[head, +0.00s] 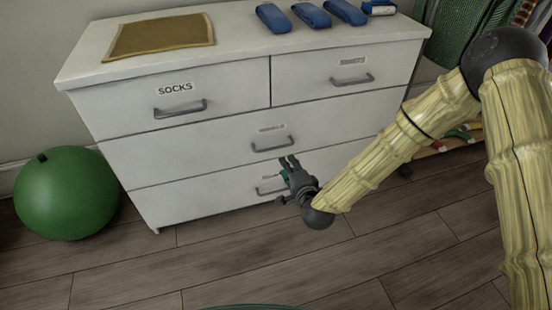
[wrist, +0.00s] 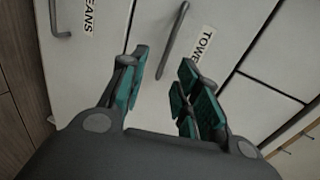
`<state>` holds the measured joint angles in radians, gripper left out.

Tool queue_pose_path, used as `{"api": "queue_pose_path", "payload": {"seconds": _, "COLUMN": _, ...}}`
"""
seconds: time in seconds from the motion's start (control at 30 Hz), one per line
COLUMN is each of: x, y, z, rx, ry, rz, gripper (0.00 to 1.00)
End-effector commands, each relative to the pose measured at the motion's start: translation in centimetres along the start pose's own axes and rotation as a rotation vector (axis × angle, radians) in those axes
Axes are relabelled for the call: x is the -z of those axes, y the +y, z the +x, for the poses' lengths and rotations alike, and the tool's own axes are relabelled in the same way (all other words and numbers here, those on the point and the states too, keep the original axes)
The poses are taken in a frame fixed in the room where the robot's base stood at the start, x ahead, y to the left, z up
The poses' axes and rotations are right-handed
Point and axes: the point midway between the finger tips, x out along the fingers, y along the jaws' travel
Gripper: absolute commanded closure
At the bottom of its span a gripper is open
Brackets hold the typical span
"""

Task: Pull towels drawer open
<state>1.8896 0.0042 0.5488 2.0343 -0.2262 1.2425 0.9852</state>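The white dresser's middle drawer is the towels drawer (head: 210,157). Its partly cut-off "TOWE" label (wrist: 201,42) shows in the wrist view, beside its grey bar handle (wrist: 173,42). In the head view this handle (head: 272,146) is at the drawer's middle, and the drawer looks closed. My gripper (head: 289,162) is in front of the dresser, just below and right of that handle. In the wrist view my gripper (wrist: 165,75) is open, its teal-padded fingers spread and empty. The handle lies ahead, beyond the gap between the fingertips, with no clear contact.
The bottom drawer, labelled jeans (wrist: 91,18), has its handle (head: 271,188) partly hidden behind my gripper. The socks drawer (head: 178,90) is upper left. A green ball (head: 66,193) stands on the floor left of the dresser. The wooden floor in front is clear.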

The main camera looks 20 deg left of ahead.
Motion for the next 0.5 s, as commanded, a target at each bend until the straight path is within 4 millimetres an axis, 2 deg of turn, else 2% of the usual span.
{"api": "queue_pose_path", "payload": {"seconds": 0.33, "x": -0.4, "y": -0.8, "z": 2.4, "rx": 0.048, "ry": 0.002, "rz": 0.039, "gripper": 0.68}}
{"api": "queue_pose_path", "payload": {"seconds": 0.5, "x": -0.4, "y": -0.8, "z": 4.9, "rx": 0.049, "ry": 0.003, "rz": 0.038, "gripper": 0.68}}
